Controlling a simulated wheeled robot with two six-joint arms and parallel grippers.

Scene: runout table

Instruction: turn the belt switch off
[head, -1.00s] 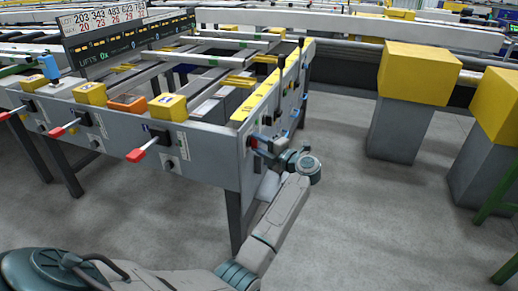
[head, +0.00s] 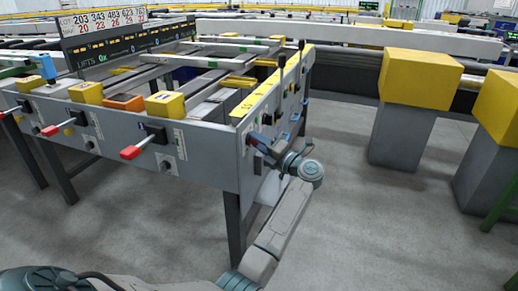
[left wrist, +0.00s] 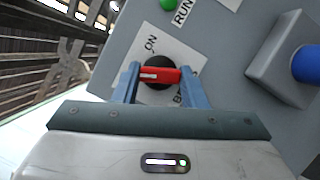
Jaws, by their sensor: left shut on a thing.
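The belt switch is a red bar handle (left wrist: 158,75) on a round black base, set on a white label on the grey panel (left wrist: 225,60) in the left wrist view. The label reads ON at its upper left; its lower lettering is partly hidden by a finger. The handle lies almost level across the picture. My left gripper (left wrist: 160,72) is shut on it, one blue finger at each end. In the head view my left gripper (head: 262,145) is at the table's right end panel, where it hides the switch. My right gripper is not in view.
A blue button (left wrist: 307,64) on a grey box and a green button (left wrist: 167,4) by a RUN label are near the switch. Red-tipped levers (head: 131,152) stick out of the table's front. Yellow-topped grey posts (head: 402,135) stand right, with open floor between.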

